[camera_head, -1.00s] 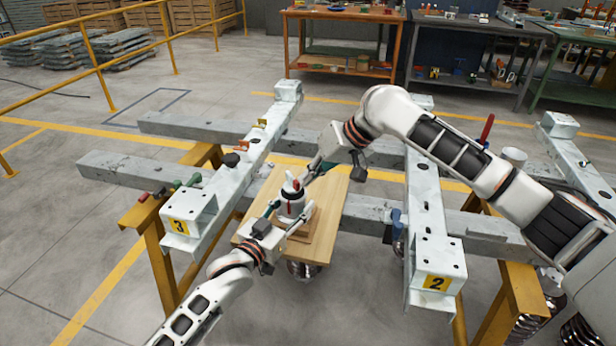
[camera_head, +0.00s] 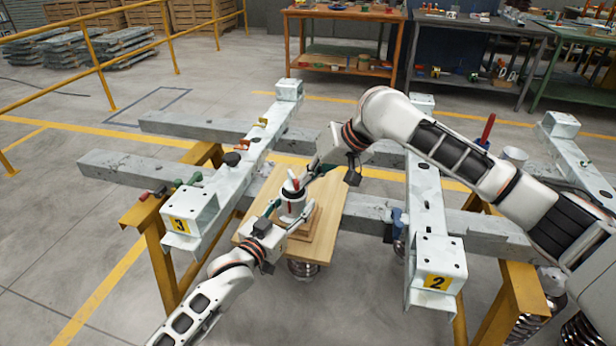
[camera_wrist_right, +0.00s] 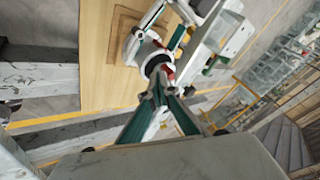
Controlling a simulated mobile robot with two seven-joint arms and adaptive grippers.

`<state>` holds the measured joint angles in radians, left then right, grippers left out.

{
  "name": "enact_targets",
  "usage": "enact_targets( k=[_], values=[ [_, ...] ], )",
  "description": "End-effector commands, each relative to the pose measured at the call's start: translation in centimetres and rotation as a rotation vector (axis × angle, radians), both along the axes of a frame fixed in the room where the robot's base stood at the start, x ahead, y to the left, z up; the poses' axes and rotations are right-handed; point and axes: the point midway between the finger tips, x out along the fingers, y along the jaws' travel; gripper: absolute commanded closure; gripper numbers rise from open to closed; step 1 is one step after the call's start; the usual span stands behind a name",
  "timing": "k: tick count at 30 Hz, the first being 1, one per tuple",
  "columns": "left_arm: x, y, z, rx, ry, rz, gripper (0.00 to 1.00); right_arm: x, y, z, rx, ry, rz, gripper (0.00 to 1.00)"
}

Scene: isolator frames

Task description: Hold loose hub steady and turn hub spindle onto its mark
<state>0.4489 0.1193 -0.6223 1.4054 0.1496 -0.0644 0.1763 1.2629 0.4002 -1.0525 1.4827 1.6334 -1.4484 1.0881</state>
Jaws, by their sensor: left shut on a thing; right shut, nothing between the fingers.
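The white hub (camera_head: 291,208) stands upright on a small wooden block on the wooden board, with a red-marked spindle (camera_head: 292,184) on top. My left gripper (camera_head: 288,213) is shut on the hub, with one finger on each side. My right gripper (camera_head: 304,183) is shut and empty, its fingertips close beside the spindle at the hub's top. In the right wrist view my right fingertips (camera_wrist_right: 158,78) meet near a dark ring and a red part of the spindle (camera_wrist_right: 168,71). Whether they touch it, and the mark itself, I cannot tell.
The wooden board (camera_head: 325,240) lies between frame rails marked 3 (camera_head: 205,205) and 2 (camera_head: 436,255), over grey cross beams on yellow trestles. Small clamps (camera_head: 175,187) sit at the left.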

Motion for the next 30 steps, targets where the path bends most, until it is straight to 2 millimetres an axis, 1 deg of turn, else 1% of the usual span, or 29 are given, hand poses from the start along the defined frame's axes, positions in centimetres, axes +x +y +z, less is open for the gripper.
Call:
enact_targets(
  k=[30],
  values=[
    [-0.05, -0.08, -0.09, 0.000, 0.001, -0.001, 1.00, -0.52, 0.50, 0.06, 0.007, 0.000, -0.052, 1.00]
  ],
)
